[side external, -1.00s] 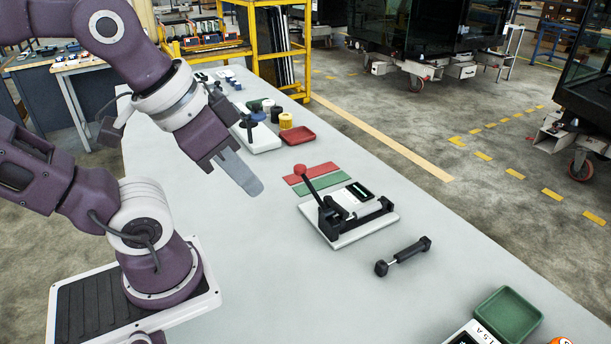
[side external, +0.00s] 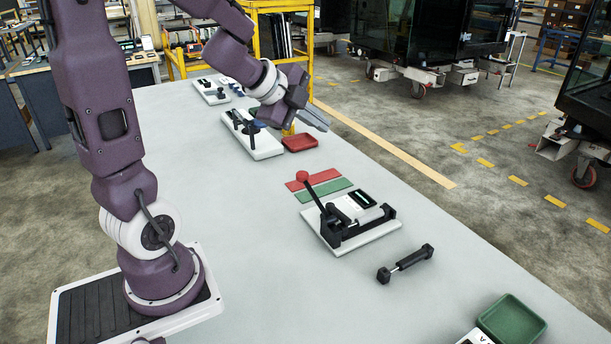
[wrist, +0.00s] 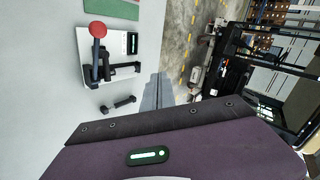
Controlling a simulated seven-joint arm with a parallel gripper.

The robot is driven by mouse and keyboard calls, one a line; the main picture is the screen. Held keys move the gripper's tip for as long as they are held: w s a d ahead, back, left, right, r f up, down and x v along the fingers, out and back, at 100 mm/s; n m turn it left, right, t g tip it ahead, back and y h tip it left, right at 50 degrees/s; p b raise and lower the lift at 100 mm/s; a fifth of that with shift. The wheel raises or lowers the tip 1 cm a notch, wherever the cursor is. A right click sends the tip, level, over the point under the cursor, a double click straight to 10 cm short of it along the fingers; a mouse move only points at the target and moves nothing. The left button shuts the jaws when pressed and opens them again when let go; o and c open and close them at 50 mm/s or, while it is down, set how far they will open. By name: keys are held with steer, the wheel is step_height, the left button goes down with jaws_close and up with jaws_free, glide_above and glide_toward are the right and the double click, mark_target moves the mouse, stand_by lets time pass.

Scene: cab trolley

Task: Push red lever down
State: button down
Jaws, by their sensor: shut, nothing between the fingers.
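The red lever (side external: 303,176) is a black arm with a red ball on top. It stands up, leaning, from a white-based device (side external: 352,222) on the grey table. In the wrist view the red ball (wrist: 98,29) shows at upper left over the device. My gripper (side external: 318,118) is shut and empty, raised behind the lever near the table's far right edge, clear of it. In the wrist view my shut fingers (wrist: 158,92) point past the table edge, to the right of the device.
A red tray (side external: 300,143) and another white-based device (side external: 252,138) stand farther back. A green tray (side external: 511,318) is at front right.

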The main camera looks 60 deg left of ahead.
steer(key=f, duration=0.1)
steer(key=s+f+m+g, duration=0.1)
steer(key=h, duration=0.1)
steer(key=shift+s+a+f+m+g, duration=0.15)
steer(key=shift+s+f+m+g, duration=0.15)
steer(key=shift+f, duration=0.1)
glide_above(311, 190)
steer(key=a, duration=0.2)
step_height(311, 190, down, 8)
steer(key=shift+s+f, duration=0.15)
steer(key=shift+s, duration=0.2)
stand_by(1.6)
steer(key=shift+f, duration=0.4)
